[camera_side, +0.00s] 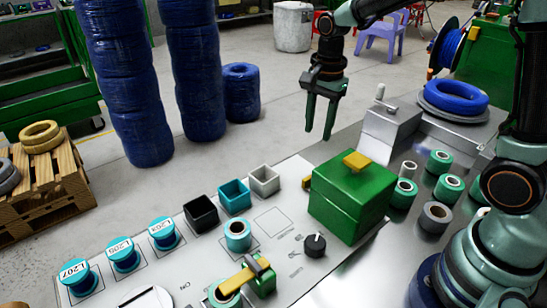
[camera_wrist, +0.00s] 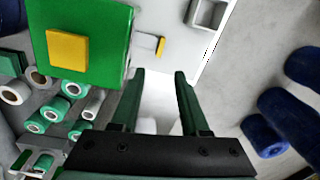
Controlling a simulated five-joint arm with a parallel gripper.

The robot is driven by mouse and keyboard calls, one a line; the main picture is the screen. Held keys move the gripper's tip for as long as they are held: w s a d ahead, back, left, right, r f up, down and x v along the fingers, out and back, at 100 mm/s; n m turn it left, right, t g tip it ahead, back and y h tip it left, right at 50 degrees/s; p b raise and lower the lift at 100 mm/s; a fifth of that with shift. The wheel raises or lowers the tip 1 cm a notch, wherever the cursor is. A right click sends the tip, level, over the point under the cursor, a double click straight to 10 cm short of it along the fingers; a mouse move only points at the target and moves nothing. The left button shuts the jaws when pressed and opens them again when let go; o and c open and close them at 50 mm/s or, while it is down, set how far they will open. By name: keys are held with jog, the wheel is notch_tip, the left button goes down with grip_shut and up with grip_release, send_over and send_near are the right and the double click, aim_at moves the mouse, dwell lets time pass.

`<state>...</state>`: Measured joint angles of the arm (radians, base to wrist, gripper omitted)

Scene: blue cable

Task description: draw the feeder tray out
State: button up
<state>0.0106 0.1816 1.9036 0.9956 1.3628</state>
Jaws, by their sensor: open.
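A green box (camera_side: 350,205) with a yellow block (camera_side: 356,161) on its lid stands on the bench; it also fills the upper left of the wrist view (camera_wrist: 110,25). A small yellow pull (camera_side: 307,183) sticks out of its left side; in the wrist view the pull (camera_wrist: 160,46) shows at the end of a pale strip, which looks like the front of the feeder tray. The rest of the tray is hidden in the box. My gripper (camera_side: 318,134) is open and empty, pointing down above and behind the box, apart from the pull. Its fingers (camera_wrist: 159,74) also show in the wrist view.
Black, teal and grey square cups (camera_side: 264,180) stand left of the box. A black knob (camera_side: 315,243) is in front of it. Several green rolls (camera_side: 439,161) and a grey metal housing (camera_side: 388,130) are to its right. Blue-topped spools (camera_side: 163,233) line the panel's left.

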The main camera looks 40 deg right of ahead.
jog(key=f, duration=0.4)
jog(key=f+m, duration=0.1)
jog(key=f, duration=0.4)
jog(key=w+f+m, duration=0.1)
jog(key=f, duration=0.4)
jog(key=shift+w+f+g, duration=0.1)
jog(key=shift+f+g, duration=0.15)
jog(key=shift+g, duration=0.05)
grip_shut()
dwell(1.0)
